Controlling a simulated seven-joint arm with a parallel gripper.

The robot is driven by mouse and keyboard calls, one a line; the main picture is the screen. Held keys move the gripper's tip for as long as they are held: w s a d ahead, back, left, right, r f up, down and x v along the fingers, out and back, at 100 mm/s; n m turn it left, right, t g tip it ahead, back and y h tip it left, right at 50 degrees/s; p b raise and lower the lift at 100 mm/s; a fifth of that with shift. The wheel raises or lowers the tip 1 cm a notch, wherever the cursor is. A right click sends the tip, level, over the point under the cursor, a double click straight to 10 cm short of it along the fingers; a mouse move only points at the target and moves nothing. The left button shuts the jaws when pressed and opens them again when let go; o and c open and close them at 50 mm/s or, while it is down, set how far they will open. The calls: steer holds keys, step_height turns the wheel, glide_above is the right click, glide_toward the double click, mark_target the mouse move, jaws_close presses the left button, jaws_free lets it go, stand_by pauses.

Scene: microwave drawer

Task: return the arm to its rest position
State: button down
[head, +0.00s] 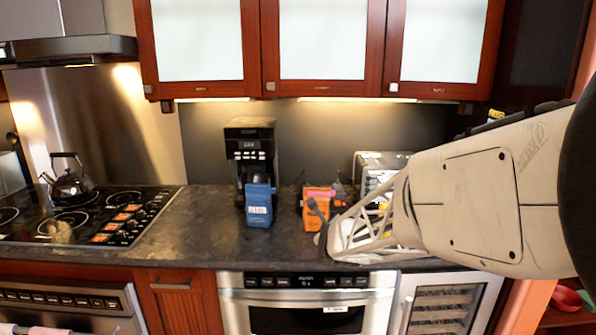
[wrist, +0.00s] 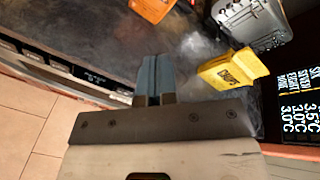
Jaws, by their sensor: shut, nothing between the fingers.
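My gripper (wrist: 155,68) shows in the wrist view with its two blue-grey fingers together and nothing between them. It is above the dark countertop (wrist: 105,40), near its front edge. In the head view my arm reaches in from the right over the counter, and its pale wrist end hides part of the counter. The microwave drawer (head: 305,282) is built in below the counter and looks closed. Its display panel (wrist: 93,77) shows left of the fingers in the wrist view.
A blue package (head: 258,206) stands before a coffee maker (head: 250,145). An orange package (head: 316,196), a toaster (head: 375,160) and a yellow package (wrist: 230,70) are near my arm. A kettle (head: 70,182) sits on the stove at left. Wall cabinets (head: 263,45) hang above.

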steer(key=s+d+r+n+g, duration=0.2)
steer(key=s+n, duration=0.6)
steer(key=s, duration=0.6)
steer(key=s+d+r+n+g, duration=0.1)
steer(key=s+d+n+g, duration=0.3)
steer(key=s+n, duration=0.5)
steer(key=s+d+r+n+g+h, duration=0.1)
steer(key=s+n+g, duration=0.4)
steer(key=s, duration=1.5)
steer(key=d+r+n, duration=0.1)
steer(key=d+n, duration=0.1)
steer(key=n, duration=0.2)
steer(key=shift+s+d+r+g, duration=0.3)
steer(key=shift+s+d+r, duration=0.05)
steer(key=shift+s+d, duration=0.05)
